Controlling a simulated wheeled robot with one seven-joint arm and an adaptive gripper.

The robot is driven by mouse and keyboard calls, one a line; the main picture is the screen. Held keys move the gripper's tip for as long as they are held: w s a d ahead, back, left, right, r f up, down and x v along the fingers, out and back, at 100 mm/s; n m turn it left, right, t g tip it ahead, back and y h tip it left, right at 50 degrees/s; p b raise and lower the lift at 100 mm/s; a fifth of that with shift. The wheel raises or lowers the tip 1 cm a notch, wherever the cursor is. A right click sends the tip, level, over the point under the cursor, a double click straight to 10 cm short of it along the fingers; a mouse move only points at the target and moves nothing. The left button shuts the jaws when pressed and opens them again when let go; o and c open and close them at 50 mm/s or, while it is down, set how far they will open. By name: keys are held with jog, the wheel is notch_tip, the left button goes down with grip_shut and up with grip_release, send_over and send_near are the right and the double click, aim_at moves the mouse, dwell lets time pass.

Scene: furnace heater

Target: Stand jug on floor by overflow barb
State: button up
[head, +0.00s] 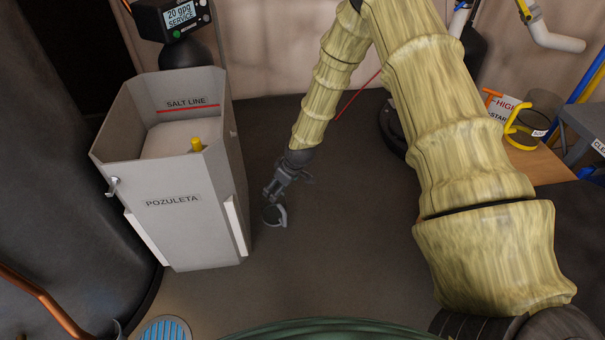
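The grey brine tank (172,235), marked POZULETA, stands on the floor at left. A small pale barb-like fitting (113,184) sticks out of its left wall, apparently the overflow barb. My gripper (272,196) points down over the floor just right of the tank, far from the jug. A small round dark thing with a pale curved edge (275,215) shows at its fingertips; I cannot tell whether it is held or part of the gripper.
A large dark cylinder (60,130) stands close to the tank's left side, leaving little floor there. A blue slotted drain cover (166,329) lies front left. Copper pipe (45,300) crosses the lower left corner. Open dark floor (320,260) lies right of the tank.

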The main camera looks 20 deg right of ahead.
jog(key=s+a+f+m+g, duration=0.15)
jog(key=s+f, duration=0.35)
jog(key=s, duration=0.7)
jog(key=s+a+f+m+g, duration=0.15)
jog(key=s+f, duration=0.25)
jog(key=s, duration=0.7)
jog(key=s+m+h, duration=0.2)
jog(key=s+m, duration=0.1)
jog(key=s, duration=1.8)
jog(key=shift+s+d+r+g, duration=0.2)
jog(key=shift+d+r+g, duration=0.1)
jog(key=shift+r+g, duration=0.15)
jog(key=shift+r, duration=0.1)
